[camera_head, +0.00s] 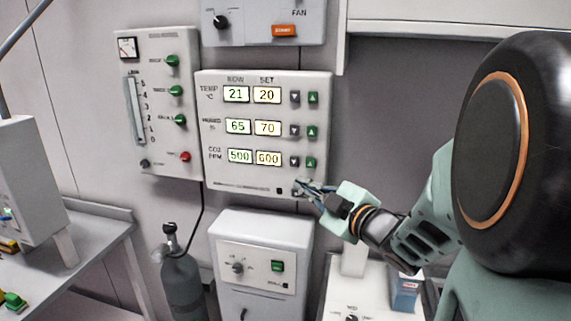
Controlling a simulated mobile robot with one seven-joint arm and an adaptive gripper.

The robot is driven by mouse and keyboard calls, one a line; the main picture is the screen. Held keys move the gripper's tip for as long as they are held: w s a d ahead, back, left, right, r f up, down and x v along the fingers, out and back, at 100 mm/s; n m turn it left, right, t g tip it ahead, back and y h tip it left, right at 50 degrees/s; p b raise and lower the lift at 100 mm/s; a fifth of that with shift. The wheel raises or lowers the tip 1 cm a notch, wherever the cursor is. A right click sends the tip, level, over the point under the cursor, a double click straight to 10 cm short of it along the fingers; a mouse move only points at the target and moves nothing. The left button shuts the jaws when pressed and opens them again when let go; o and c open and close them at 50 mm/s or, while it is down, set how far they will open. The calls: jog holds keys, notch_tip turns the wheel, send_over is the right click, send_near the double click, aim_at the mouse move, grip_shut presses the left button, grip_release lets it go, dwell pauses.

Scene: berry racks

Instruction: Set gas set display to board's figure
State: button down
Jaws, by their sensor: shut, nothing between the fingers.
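A white control panel (215,175) hangs on the wall with NOW and SET columns. Its CO2 PPM row has a NOW display (239,156) reading 500 and a SET display (268,158) reading what looks like 600. Right of that are a dark down button (294,161) and a green up button (310,162). My gripper (299,186) is shut and empty. It is at the panel's lower right, below the CO2 buttons; whether it touches the panel cannot be told. No board with a written figure is recognisable in this view.
The TEMP row reads 21 and 20 (267,95); the humidity row reads 65 and 70 (268,128). A flowmeter panel (165,100) is left, a FAN box (260,20) above, a white cabinet (262,225) below. A gas cylinder (182,285) stands lower left.

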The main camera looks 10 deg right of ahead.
aim_at(311, 163)
jog(key=shift+w+d+p, duration=0.2)
jog(key=shift+w+d, duration=0.45)
jog(key=shift+w, duration=0.65)
jog(key=shift+w+d+p, duration=0.2)
jog(key=shift+w+d, duration=0.45)
jog(key=shift+w, duration=0.7)
jog(key=shift+w+d+p, duration=0.2)
jog(key=shift+w+d, duration=0.45)
jog(key=shift+w, duration=0.65)
jog(key=shift+w, duration=0.15)
jog(key=shift+w+d, duration=0.15)
jog(key=shift+w, duration=0.1)
jog(key=shift+w+d, duration=0.25)
jog(key=shift+w, duration=0.2)
jog(key=shift+s+a+b, duration=0.4)
jog(key=shift+s+b, duration=0.15)
jog(key=shift+s, duration=0.3)
